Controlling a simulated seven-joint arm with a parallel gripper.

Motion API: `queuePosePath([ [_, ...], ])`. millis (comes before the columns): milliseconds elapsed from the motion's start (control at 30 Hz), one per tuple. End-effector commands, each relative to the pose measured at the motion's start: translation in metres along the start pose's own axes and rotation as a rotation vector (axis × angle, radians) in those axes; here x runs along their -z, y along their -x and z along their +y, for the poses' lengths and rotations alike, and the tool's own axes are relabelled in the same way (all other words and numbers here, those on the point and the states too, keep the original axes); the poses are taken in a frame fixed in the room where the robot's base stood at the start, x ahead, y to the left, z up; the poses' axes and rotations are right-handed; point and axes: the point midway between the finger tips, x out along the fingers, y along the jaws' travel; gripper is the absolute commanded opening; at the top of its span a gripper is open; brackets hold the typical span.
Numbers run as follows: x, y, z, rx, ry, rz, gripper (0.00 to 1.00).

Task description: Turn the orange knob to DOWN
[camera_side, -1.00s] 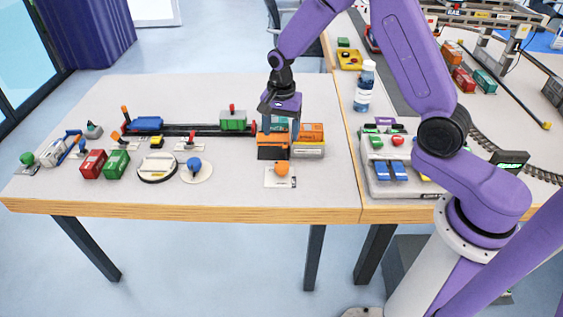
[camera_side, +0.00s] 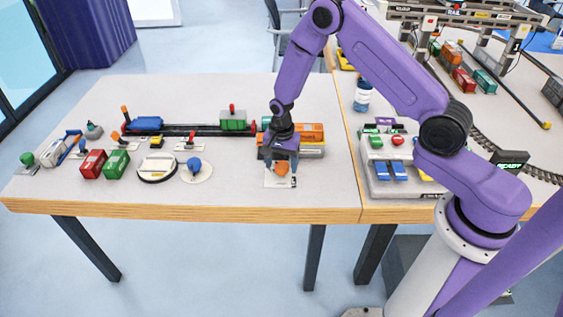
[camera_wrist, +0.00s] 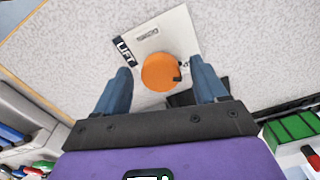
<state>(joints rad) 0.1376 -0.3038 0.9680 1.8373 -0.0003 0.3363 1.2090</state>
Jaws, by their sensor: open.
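The orange knob (camera_side: 282,169) sits on a small white plate (camera_side: 281,181) near the front of the table. In the wrist view the round orange knob (camera_wrist: 160,72) lies between my fingertips, with a small dark mark at its lower right edge. The plate (camera_wrist: 172,36) shows a dark LIFT label (camera_wrist: 125,50) at its left; the other lettering is partly hidden or too small to read. My gripper (camera_side: 282,165) is open above the knob, and its two blue fingers (camera_wrist: 160,80) stand on either side, with a gap to each. I cannot tell whether they touch the plate.
Orange and grey blocks (camera_side: 312,135) stand right behind my gripper. A blue knob (camera_side: 194,164) on a round base is to the left. A control box with blue levers (camera_side: 391,171) stands to the right. The table's front edge (camera_side: 200,212) is close.

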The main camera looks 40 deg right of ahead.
Motion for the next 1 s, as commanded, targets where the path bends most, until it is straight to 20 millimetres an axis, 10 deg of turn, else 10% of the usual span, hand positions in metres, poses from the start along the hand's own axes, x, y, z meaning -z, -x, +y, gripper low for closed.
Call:
queuePosePath([
  [167,0.0001,0.0002,-0.0001,0.0,0.0,0.0,0.72],
  [367,0.0001,0.0003,-0.0001,0.0,0.0,0.0,0.16],
  [1000,0.0003,0.0007,0.0008,0.0,0.226,0.0,0.16],
])
